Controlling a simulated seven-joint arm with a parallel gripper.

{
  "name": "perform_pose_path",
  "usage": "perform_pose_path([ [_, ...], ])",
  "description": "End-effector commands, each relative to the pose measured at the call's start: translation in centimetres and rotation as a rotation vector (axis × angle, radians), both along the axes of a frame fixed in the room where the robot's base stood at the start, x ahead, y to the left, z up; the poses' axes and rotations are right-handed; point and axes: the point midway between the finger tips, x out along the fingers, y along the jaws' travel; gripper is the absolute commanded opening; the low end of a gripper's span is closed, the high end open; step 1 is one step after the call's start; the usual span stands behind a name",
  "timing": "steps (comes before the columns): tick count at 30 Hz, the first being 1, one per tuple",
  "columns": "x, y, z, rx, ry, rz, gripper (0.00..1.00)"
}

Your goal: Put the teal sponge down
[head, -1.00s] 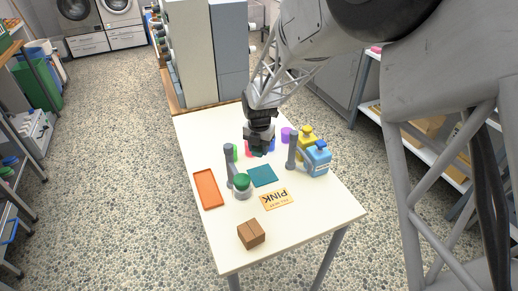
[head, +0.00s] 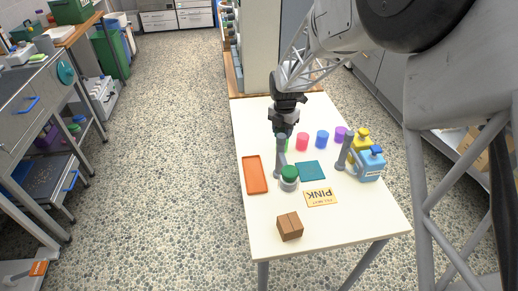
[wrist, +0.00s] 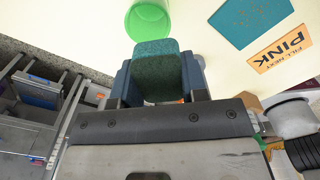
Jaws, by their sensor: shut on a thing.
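The teal sponge (wrist: 157,72) is held between the two fingers of my gripper (wrist: 157,80) in the wrist view.
Red (head: 302,141), blue (head: 322,138) and purple (head: 340,134) cups stand behind. An orange tray (head: 255,175), green-lidded jar (head: 289,178), PINK card (head: 320,197), brown box (head: 289,227) and blue bottle (head: 370,163) are around.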

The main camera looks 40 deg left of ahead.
Motion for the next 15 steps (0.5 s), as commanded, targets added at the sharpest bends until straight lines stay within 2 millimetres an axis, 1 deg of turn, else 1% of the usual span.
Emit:
perform_pose_path([
  [1, -0.4, 1.7, 0.0, 0.0, 0.0, 0.005, 0.18],
  [6, -1.4, 5.8, 0.4, 0.0, 0.0, 0.003, 0.18],
  [10, -2.1, 7.8, 0.6, 0.0, -0.001, 0.002, 0.18],
  [12, -2.2, 8.5, 0.7, 0.001, -0.002, 0.001, 0.18],
  [15, -2.4, 9.0, 0.7, 0.001, -0.001, 0.0, 0.18],
])
